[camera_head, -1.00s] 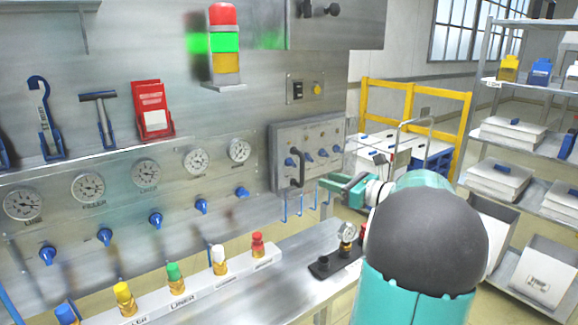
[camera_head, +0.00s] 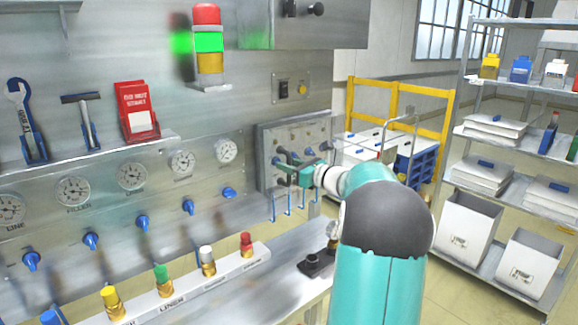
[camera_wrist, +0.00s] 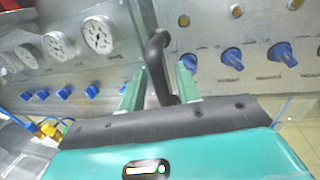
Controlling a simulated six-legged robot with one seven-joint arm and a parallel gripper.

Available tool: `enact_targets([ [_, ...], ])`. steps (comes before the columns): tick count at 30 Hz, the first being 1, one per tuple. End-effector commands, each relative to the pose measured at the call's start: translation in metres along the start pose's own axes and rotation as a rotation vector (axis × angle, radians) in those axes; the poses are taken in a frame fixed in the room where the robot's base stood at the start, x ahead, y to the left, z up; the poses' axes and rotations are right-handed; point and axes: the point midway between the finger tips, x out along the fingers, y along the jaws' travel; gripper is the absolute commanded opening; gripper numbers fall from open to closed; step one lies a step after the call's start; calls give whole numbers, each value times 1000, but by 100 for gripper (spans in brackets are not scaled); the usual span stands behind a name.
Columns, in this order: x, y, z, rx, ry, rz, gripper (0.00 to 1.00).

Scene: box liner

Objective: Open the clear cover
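The clear cover (camera_head: 300,133) lies over a grey panel with blue knobs, right of the gauges, and looks closed. Its see-through face is hard to tell from the panel behind. A black bar handle (camera_wrist: 158,50) stands upright on its left side. My gripper (camera_head: 283,166) is at this handle and partly hides it in the head view. In the wrist view, the green fingers of my gripper (camera_wrist: 161,72) are apart, one on each side of the handle, with visible gaps. The handle's lower end is hidden behind my gripper body.
Several gauges (camera_head: 182,163) and blue valve knobs line the wall at left. A yellow rail (camera_head: 400,87) and shelves (camera_head: 520,130) stand at right. Small hooks (camera_head: 290,203) hang under the panel.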

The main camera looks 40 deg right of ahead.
Motion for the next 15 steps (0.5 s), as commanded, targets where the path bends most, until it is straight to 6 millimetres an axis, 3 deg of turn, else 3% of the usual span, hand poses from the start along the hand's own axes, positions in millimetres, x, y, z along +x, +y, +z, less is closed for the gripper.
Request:
enact_targets([
  [9, 3, 0, 0, 0, 0, 0, 31],
  [14, 3, 0, 0, 0, 1, 0, 0],
  [15, 3, 0, 0, 0, 1, 0, 0],
])
